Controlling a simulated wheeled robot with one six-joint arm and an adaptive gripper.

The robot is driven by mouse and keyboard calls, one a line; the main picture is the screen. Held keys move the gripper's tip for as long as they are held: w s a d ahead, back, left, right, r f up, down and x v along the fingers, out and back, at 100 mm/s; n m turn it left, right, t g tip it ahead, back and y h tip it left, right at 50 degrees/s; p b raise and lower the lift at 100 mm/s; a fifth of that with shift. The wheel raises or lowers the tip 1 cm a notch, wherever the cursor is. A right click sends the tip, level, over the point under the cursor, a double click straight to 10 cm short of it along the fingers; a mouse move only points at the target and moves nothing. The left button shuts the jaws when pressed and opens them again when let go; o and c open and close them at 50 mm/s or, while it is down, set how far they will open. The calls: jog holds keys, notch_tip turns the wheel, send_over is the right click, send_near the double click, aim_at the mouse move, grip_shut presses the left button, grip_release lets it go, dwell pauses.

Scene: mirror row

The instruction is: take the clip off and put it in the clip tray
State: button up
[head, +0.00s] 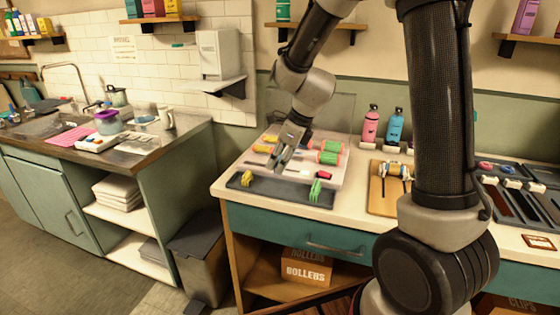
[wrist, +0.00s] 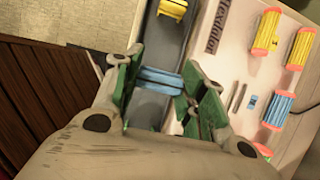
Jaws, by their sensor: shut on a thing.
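The dark clip tray (head: 290,191) lies along the front of the white board on the counter. It also shows in the wrist view (wrist: 175,45). My gripper (head: 281,164) points down at the board's front part. In the wrist view my gripper (wrist: 160,84) is shut on a blue clip (wrist: 160,76), seen against the dark tray. I cannot tell whether the clip touches the tray. A yellow clip (wrist: 173,9) sits at one end of the tray. A green clip (head: 315,190) stands at the tray's right end in the head view.
The white board (head: 308,169) carries several rollers (head: 331,146) with coloured ends. Pink (head: 370,124) and blue (head: 394,127) bottles stand behind on the right. A wooden board (head: 384,196) lies to the right. Bare counter shows between them.

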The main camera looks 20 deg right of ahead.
jog(key=shift+f, duration=3.2)
jog(key=shift+f, duration=0.15)
jog(key=o, duration=0.9)
jog(key=shift+o, duration=0.2)
jog(key=o, duration=0.3)
jog(key=shift+o, duration=0.2)
jog(key=shift+r, duration=3.5)
